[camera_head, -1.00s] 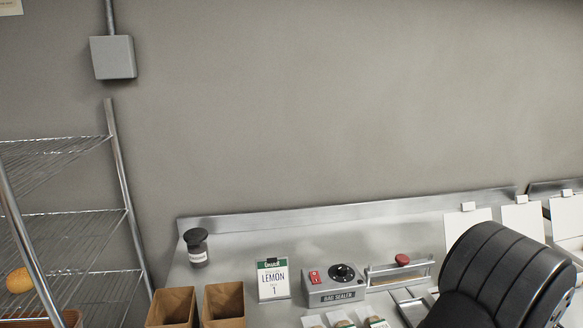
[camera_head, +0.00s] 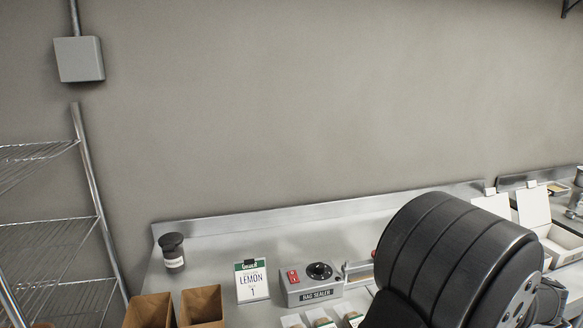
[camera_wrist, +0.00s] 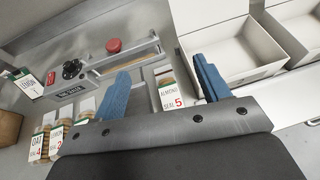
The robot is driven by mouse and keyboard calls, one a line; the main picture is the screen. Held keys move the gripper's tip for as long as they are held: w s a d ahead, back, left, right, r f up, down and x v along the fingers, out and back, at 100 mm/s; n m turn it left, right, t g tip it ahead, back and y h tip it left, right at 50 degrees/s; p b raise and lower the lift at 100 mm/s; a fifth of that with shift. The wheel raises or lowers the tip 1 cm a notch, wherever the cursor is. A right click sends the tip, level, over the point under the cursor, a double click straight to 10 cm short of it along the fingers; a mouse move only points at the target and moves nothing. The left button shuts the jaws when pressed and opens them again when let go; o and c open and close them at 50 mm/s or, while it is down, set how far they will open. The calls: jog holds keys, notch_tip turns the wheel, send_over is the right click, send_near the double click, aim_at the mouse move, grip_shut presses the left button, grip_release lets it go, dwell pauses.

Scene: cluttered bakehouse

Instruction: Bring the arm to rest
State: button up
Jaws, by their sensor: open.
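My gripper (camera_wrist: 163,86) shows in the wrist view with its two blue fingers spread apart. Nothing is held between them. A packet labelled ALMOND (camera_wrist: 168,92) stands beyond the gap, nearer the right finger; whether a finger touches it I cannot tell. In the head view my black arm (camera_head: 455,255) fills the lower right and hides part of the counter. My gripper is not visible there.
A bag sealer (camera_head: 312,284) stands on the steel counter (camera_head: 330,225), beside a LEMON card (camera_head: 252,281) and a dark-lidded jar (camera_head: 173,252). An open white box (camera_wrist: 222,45) lies beyond the right finger. A wire rack (camera_head: 90,190) stands left. Air above the counter is clear.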

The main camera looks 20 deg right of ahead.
jog(key=w+a+r+m+h, duration=0.3)
jog(key=w+r, duration=0.2)
jog(key=w, duration=0.2)
jog(key=w+a+m+g+h, duration=0.3)
jog(key=a, duration=0.9)
jog(key=shift+a+f+h, duration=0.15)
jog(key=shift+f+h, duration=0.25)
jog(key=shift+f, duration=0.05)
